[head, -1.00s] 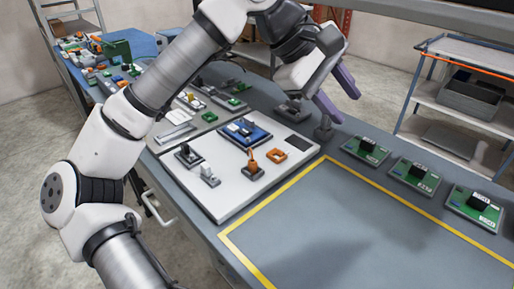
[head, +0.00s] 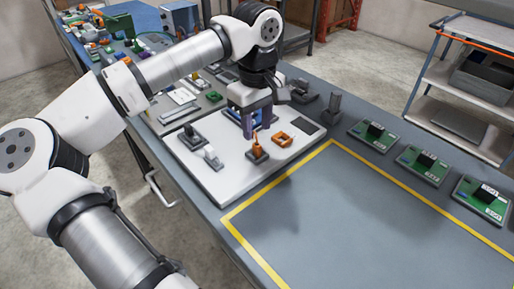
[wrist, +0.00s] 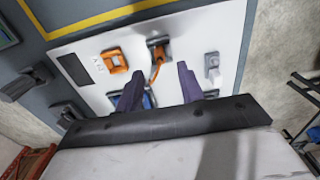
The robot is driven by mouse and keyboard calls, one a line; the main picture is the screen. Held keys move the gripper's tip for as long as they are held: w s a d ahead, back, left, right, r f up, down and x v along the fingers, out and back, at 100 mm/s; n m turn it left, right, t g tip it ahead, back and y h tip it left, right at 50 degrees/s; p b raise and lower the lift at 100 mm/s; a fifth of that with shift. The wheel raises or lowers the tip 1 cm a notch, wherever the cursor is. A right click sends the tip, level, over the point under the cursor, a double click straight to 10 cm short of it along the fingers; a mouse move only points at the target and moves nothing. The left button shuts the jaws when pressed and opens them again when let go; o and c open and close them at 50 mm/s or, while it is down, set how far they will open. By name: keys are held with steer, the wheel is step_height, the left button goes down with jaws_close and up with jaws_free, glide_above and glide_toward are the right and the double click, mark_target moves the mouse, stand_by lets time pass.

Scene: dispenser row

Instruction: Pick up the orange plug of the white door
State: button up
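A white panel (head: 214,190) lies on the grey bench. An orange upright piece (head: 257,150) stands in a dark base near its front edge. An orange square ring-shaped piece (head: 284,139) lies just right of it. I cannot tell for sure which orange piece is the plug. My gripper (head: 250,128) points down above the panel, behind the upright piece. In the wrist view its purple fingers (wrist: 159,88) are spread, with nothing held. The upright orange piece (wrist: 157,55) shows ahead, between the finger lines; the orange ring (wrist: 114,60) is left of it.
Grey fixtures (head: 212,157) stand on the panel's left part. A blue block (head: 231,113) is partly hidden behind my gripper. Several green boards (head: 374,134) lie along the right. The yellow-lined area (head: 340,215) is empty. A shelf cart (head: 470,95) stands at right.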

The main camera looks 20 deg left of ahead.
mark_target(257, 144)
steer(key=shift+f+p, duration=0.9)
steer(key=shift+f, duration=1.7)
jaws_close()
